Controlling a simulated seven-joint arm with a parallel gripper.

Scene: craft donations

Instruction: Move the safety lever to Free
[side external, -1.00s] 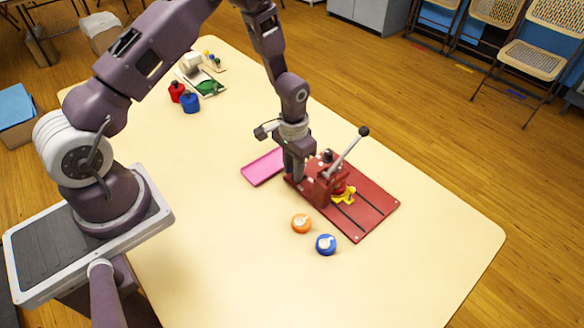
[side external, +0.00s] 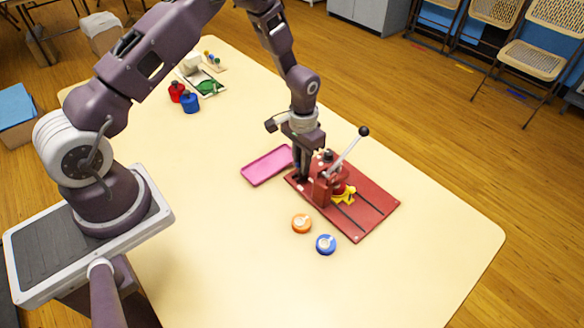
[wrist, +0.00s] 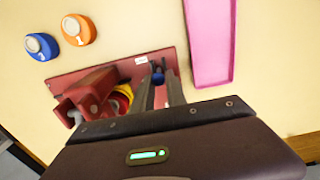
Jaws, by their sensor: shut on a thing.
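The red press (side external: 326,186) stands on a red base plate (side external: 372,203), with a long grey handle (side external: 346,152) ending in a black ball that points up to the right. My gripper (side external: 300,176) is down at the left side of the press, close to the base plate. In the wrist view my gripper (wrist: 163,74) has its two dark fingers close together around a small blue-tipped part (wrist: 158,77), which seems to be the safety lever. The fingers hide most of it, and I cannot read its position. A small white label (wrist: 141,60) lies beside the fingertips.
A pink tray (side external: 267,165) lies just left of the base plate. An orange round piece (side external: 301,223) and a blue one (side external: 326,244) sit in front. Red (side external: 176,92) and blue (side external: 190,103) containers stand far back. The table's front is clear.

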